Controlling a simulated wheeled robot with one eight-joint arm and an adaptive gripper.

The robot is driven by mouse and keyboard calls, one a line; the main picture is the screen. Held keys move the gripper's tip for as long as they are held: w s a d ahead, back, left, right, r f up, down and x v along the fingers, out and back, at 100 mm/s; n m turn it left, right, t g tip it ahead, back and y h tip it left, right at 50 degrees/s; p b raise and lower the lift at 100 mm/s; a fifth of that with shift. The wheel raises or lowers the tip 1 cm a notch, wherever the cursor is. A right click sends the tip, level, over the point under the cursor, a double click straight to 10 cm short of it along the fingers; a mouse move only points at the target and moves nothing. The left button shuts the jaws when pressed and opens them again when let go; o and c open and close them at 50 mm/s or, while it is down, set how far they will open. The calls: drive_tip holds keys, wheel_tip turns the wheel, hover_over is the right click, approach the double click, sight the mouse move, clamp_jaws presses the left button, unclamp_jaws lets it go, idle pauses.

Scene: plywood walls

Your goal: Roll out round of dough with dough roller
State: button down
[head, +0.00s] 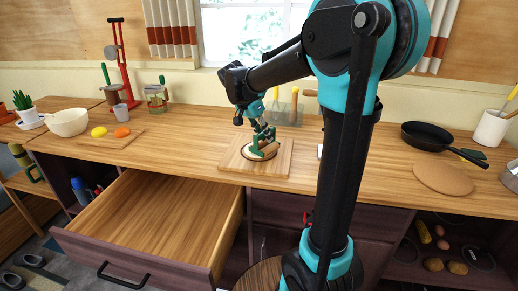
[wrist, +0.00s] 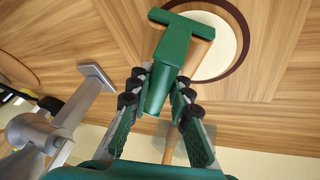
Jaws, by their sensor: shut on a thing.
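My gripper (head: 264,131) is over the square wooden board (head: 283,160) on the counter. It is shut on the green handle of the dough roller (head: 267,148). In the wrist view the green T-shaped handle of the dough roller (wrist: 175,55) sits between the two fingers of my gripper (wrist: 157,92). The roller's wooden part is mostly hidden behind the handle. The pale round of dough (wrist: 222,50) lies inside a dark brown ring on the board, partly covered by the roller. I cannot tell whether the roller touches the dough.
An open, empty drawer (head: 150,222) juts out at the front left. A white bowl (head: 68,122) and a small board (head: 108,139) with yellow and orange items stand left. A black pan (head: 428,136) and round wooden board (head: 443,178) lie right. The counter left of the square board is clear.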

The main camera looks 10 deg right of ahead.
drive_tip(key=shift+w+a+r, duration=0.1)
drive_tip(key=shift+w+a, duration=0.8)
drive_tip(key=shift+w, duration=0.25)
drive_tip(key=shift+w+a, duration=0.9)
drive_tip(key=shift+w, duration=0.25)
drive_tip(key=shift+s+d+f, duration=0.1)
drive_tip(key=shift+s+d, duration=0.85)
drive_tip(key=shift+s, duration=0.25)
drive_tip(key=shift+s+d+f, duration=0.1)
drive_tip(key=shift+s+d, duration=0.8)
drive_tip(key=shift+s, duration=0.3)
drive_tip(key=shift+w+a+r, duration=0.1)
drive_tip(key=shift+w+a, duration=0.85)
drive_tip(key=shift+w, duration=0.3)
drive_tip(key=shift+w+a+r, duration=0.1)
drive_tip(key=shift+w+a, duration=0.85)
drive_tip(key=shift+w, duration=0.3)
drive_tip(key=shift+s+d+f, duration=0.15)
drive_tip(key=shift+s+d, duration=0.85)
drive_tip(key=shift+s, duration=0.3)
drive_tip(key=shift+s+d+f, duration=0.1)
drive_tip(key=shift+s+d, duration=0.85)
drive_tip(key=shift+s, duration=0.35)
drive_tip(key=shift+w, duration=0.1)
